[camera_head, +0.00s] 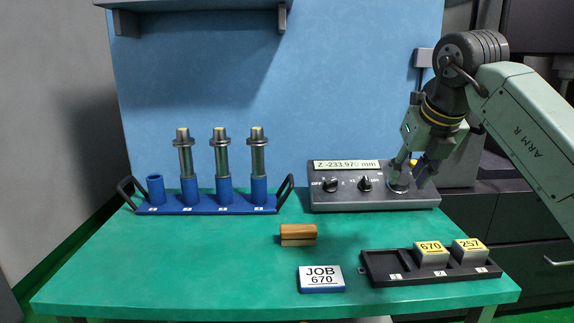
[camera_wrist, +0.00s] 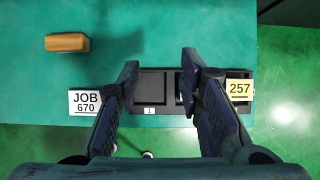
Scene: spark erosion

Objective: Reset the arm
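My gripper (camera_head: 409,182) is at the right of the table, fingers pointing down, in front of the right end of the grey control box (camera_head: 325,200) in the head view. In the wrist view my gripper (camera_wrist: 160,68) has its two dark fingers wide apart with nothing between them. Below them shows the black tray (camera_wrist: 152,88), and the right finger covers part of it. I cannot tell from the head view whether a fingertip touches the control box.
The black tray (camera_head: 385,278) holds blocks 670 (camera_head: 431,257) and 257 (camera_head: 470,254); its left slot is empty. A JOB 670 card (camera_head: 321,280) and a wooden block (camera_head: 298,234) lie nearby. A blue rack (camera_head: 210,209) with several holders stands at left.

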